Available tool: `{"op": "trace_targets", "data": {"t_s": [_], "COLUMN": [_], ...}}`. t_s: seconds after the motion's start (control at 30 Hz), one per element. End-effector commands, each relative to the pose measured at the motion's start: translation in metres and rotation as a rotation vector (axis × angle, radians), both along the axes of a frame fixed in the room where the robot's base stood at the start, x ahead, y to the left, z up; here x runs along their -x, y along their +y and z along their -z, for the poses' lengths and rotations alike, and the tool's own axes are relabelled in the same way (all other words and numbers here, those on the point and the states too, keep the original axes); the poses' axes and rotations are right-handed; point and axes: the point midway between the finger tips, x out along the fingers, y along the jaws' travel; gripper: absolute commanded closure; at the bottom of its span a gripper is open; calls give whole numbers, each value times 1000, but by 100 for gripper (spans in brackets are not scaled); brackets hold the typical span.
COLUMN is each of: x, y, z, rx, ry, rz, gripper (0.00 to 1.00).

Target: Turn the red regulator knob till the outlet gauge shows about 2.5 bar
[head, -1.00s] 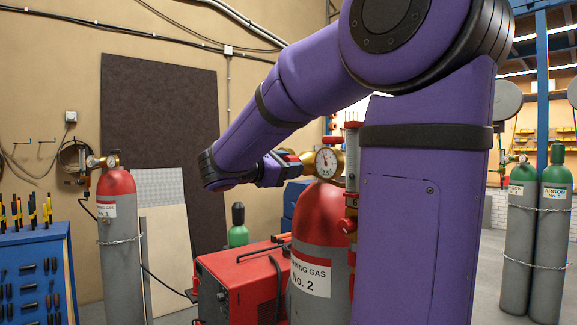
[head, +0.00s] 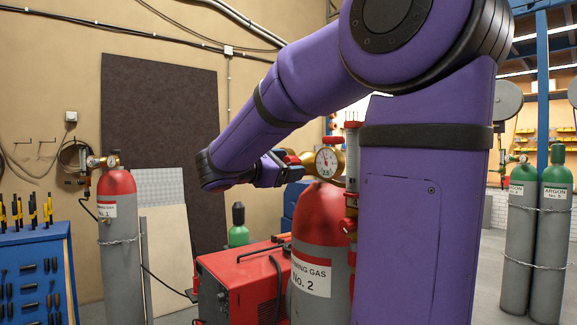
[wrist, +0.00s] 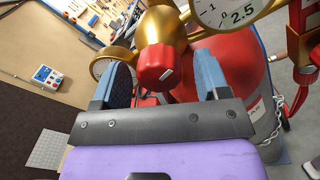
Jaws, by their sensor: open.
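The red regulator knob (wrist: 158,68) sits on the brass regulator body (wrist: 160,30) in the wrist view. A white mark shows on the knob's face. My gripper (wrist: 162,82) is open, with one blue finger on each side of the knob and gaps between fingers and knob. In the head view my gripper (head: 278,167) is at the left of the regulator, and the knob is mostly hidden there. The outlet gauge (head: 327,161) is above the cylinder; its needle points up and slightly left. The wrist view shows only the gauge's lower part (wrist: 225,14), printed 2.5.
The red-topped grey cylinder (head: 320,215) stands under the regulator, with a red welding machine (head: 240,285) at its left. A second gauge (wrist: 113,65) is beside the left finger. A flowmeter tube (head: 352,155) stands right of the outlet gauge.

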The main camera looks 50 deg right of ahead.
Motion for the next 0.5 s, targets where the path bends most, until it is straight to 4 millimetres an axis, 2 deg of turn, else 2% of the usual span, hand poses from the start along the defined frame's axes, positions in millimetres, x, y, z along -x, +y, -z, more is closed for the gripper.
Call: {"op": "trace_targets", "data": {"t_s": [0.5], "x": [-18], "y": [85], "z": [2], "rx": [0], "ry": [0], "rz": [-4], "gripper": [31]}}
